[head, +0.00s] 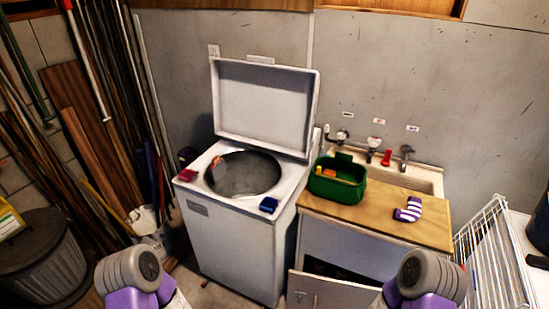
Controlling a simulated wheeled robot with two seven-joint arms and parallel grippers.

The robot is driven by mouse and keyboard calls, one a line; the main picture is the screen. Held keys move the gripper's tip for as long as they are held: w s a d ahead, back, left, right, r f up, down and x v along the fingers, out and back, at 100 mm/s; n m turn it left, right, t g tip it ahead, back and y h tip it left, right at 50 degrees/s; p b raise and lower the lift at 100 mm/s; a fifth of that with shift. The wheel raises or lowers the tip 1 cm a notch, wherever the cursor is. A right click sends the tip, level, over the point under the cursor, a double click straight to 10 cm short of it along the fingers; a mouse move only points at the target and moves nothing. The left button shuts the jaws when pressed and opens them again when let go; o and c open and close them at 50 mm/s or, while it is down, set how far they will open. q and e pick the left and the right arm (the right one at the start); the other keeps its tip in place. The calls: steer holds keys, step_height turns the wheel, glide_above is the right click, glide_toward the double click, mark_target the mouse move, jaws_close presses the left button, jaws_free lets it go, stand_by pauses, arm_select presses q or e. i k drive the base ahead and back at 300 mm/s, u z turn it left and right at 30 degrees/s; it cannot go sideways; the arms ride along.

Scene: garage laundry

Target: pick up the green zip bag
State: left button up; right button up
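The green zip bag (330,188) stands on the wooden counter to the right of the washing machine, in front of the sink. It looks open at the top, with orange and yellow things showing inside it. Parts of my two arms show at the bottom edge, one left and one right, well short of the bag. Neither gripper is in view.
A top-loading washing machine (235,245) stands with its lid up. A small red item (187,175) and a blue item (268,205) lie on its rim. A purple-and-white striped sock (408,210) lies on the counter (370,212). A white wire rack (490,255) stands at right.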

mark_target(348, 186)
steer(key=u, duration=0.2)
steer(key=i, duration=0.8)
steer(key=z, duration=0.6)
steer(key=i, duration=0.45)
steer(key=z, duration=0.4)
